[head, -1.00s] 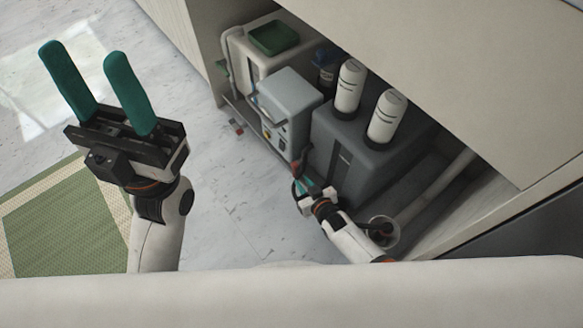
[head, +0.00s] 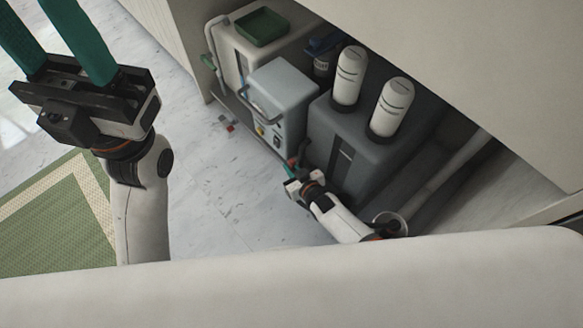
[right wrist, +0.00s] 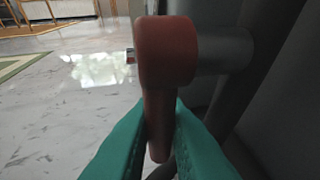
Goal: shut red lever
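The red lever (right wrist: 167,55) is large in the right wrist view, with its round hub on a grey pipe stub and its handle hanging down. My right gripper (right wrist: 162,120) has its teal fingers on both sides of the handle, close against it. In the head view the right gripper (head: 292,165) is low beside the machines, and only a little of the red lever (head: 303,149) shows there. My left gripper (head: 52,45) is open and empty, raised at the upper left, with its fingertips partly out of frame.
A grey-blue box (head: 283,82) with a handle and a dark grey tank (head: 345,145) with two white bottles stand under the counter (head: 470,60). A white machine (head: 228,60) with a green tray is behind. Small red parts (head: 230,127) show near the floor.

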